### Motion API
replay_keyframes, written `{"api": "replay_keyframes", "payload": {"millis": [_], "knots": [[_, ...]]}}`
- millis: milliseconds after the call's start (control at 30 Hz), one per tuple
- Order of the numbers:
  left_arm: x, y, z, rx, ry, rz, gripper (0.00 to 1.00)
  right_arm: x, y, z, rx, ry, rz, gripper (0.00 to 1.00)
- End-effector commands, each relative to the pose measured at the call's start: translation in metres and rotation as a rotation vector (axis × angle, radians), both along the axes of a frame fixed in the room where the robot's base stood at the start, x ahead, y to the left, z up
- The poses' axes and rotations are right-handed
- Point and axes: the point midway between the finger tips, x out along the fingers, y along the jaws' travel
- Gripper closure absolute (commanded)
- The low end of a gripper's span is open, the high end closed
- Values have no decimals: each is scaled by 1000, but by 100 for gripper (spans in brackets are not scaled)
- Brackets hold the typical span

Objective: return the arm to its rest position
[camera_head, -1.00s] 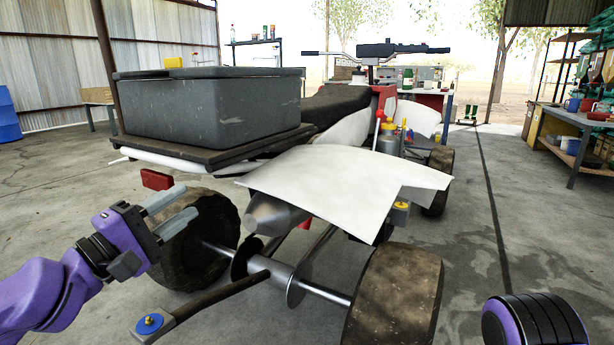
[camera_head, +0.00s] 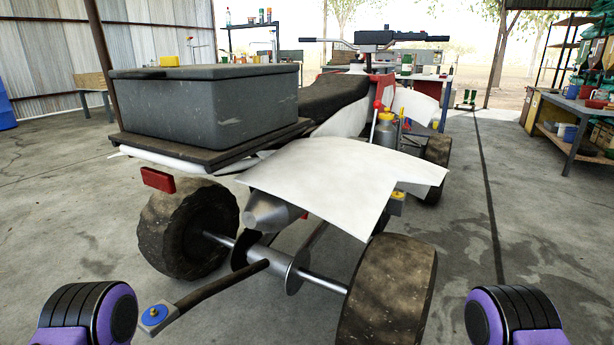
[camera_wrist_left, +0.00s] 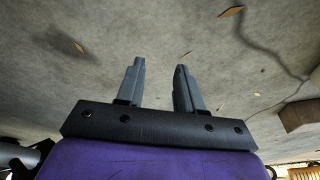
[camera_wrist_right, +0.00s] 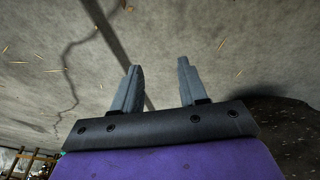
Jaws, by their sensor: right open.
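My left gripper (camera_wrist_left: 159,85) shows in the left wrist view with its two grey fingers apart and nothing between them. Bare concrete floor lies beyond its fingertips. My right gripper (camera_wrist_right: 161,82) shows in the right wrist view, also open and empty over the floor. In the head view only purple and black parts of my arms show at the bottom left and bottom right corners. Both grippers are out of that view.
A quad bike (camera_head: 330,180) stands close ahead, with a grey box (camera_head: 205,108) on its rear rack. Its rear wheel (camera_head: 390,290) and a hitch bar with a blue-capped end (camera_head: 154,315) are nearest. A workbench (camera_head: 575,125) stands at the right. Floor (camera_head: 490,240) right of the bike is clear.

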Motion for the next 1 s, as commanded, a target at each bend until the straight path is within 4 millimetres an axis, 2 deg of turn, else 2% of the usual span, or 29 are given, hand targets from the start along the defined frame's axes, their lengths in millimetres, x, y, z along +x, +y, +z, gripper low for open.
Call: {"api": "replay_keyframes", "payload": {"millis": [33, 67, 100, 267, 367, 467, 700, 800, 900, 1000], "knots": [[-13, 18, 3, 63, 18, -48, 63, 1, 0, 3, -5, -13, -11, 57], [-13, 22, 16, 76, 15, -54, 63, 2, 0, 16, -6, -18, -14, 57], [-11, 19, 34, 68, 8, -43, 63, 2, -1, 34, -7, -19, -15, 57], [-9, 19, 79, 69, -2, -33, 63, 4, -2, 79, -12, -29, -21, 57], [-7, 19, 113, 71, -11, -27, 63, 5, -3, 113, -15, -38, -25, 57], [-5, 19, 155, 74, -20, -21, 63, 6, -4, 155, -18, -47, -30, 57], [-1, 22, 282, 87, -49, -2, 63, 11, -4, 282, -31, -76, -48, 57], [0, 23, 330, 93, -61, 8, 63, 12, -5, 329, -36, -89, -56, 57], [2, 24, 363, 97, -70, 14, 63, 14, -6, 363, -40, -98, -62, 57], [3, 24, 381, 99, -76, 18, 63, 14, -7, 381, -44, -105, -67, 57]]}}
